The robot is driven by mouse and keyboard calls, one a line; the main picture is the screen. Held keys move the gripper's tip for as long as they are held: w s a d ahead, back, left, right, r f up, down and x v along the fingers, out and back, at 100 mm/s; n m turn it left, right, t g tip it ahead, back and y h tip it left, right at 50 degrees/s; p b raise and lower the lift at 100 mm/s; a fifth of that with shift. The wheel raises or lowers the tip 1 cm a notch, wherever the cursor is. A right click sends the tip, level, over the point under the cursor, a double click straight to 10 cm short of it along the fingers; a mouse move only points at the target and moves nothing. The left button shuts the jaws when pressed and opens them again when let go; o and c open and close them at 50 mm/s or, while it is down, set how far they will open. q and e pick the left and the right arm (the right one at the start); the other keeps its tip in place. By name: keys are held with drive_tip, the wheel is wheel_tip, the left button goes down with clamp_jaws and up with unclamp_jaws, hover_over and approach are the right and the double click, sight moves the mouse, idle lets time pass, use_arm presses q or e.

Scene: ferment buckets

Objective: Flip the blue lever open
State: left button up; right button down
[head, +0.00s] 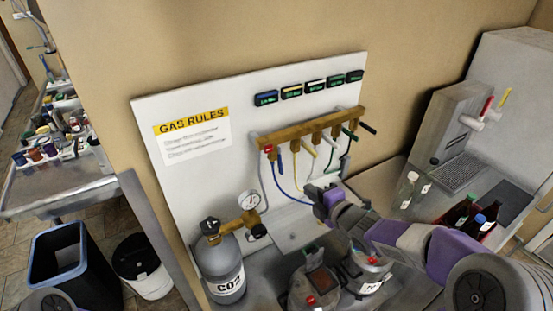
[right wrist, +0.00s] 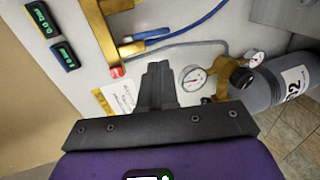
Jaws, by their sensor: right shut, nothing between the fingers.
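The blue lever (head: 279,163) is at the left end of the brass manifold (head: 312,127) on the white wall board, beside a red cap (head: 268,148). It points downward in the head view. In the right wrist view the blue lever (right wrist: 153,34) sticks out from the manifold (right wrist: 98,32), above the fingertips. My right gripper (head: 318,190) is shut and empty, below and to the right of the lever, apart from it. Its closed fingers show in the right wrist view (right wrist: 158,72). My left gripper is not in view.
Yellow, white, green and black levers (head: 368,128) line the manifold, with hoses hanging below. A CO2 cylinder (head: 222,270) with a gauge (head: 250,200) stands at the lower left. Metal buckets (head: 313,290) stand below my right arm. Bottles (head: 482,220) are at the right.

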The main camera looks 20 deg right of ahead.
drive_tip(key=p, duration=0.2)
approach(281, 168)
drive_tip(key=x, duration=0.7)
